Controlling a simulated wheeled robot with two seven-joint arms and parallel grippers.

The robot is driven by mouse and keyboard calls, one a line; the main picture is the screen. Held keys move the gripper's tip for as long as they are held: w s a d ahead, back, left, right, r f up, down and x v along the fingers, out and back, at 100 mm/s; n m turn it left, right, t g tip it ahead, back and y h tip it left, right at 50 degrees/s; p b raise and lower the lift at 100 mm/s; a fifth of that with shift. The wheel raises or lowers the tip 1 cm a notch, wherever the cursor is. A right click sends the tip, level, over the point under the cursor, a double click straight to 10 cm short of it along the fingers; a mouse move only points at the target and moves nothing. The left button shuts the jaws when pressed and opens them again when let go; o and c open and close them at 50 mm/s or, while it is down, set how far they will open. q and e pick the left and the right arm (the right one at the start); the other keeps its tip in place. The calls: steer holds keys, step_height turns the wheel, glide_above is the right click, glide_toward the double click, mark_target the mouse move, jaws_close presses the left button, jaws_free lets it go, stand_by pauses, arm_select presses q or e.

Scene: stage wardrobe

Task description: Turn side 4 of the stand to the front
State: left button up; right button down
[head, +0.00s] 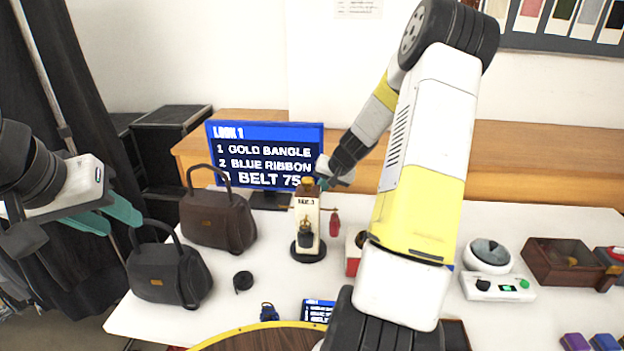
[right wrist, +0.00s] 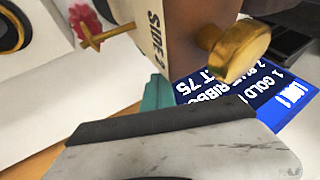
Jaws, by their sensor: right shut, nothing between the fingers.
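The stand (head: 307,225) is a cream upright block with gold pegs on a round black base (head: 308,250), in the middle of the table. Its front label is small and seems to read SIDE 3; a dark item hangs on that face. In the right wrist view the stand (right wrist: 178,30) shows close up, with a side marked SIDE 2 and a large gold knob (right wrist: 235,50). My right gripper (head: 322,183) is shut and empty beside the top of the stand; whether it touches is unclear.
A screen (head: 265,155) behind the stand lists LOOK 1 items. A brown bag (head: 218,218) and black bag (head: 170,272) stand left. A red bottle (head: 334,223) is close right of the stand. A black coil (head: 243,281) lies in front; a button box (head: 497,287) is right.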

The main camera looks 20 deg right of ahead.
steer(key=shift+w+a, duration=0.15)
steer(key=shift+a, duration=0.1)
steer(key=shift+w+a+n+y, duration=0.35)
steer(key=shift+n+y, duration=0.05)
steer(key=shift+n, duration=0.3)
stand_by(0.3)
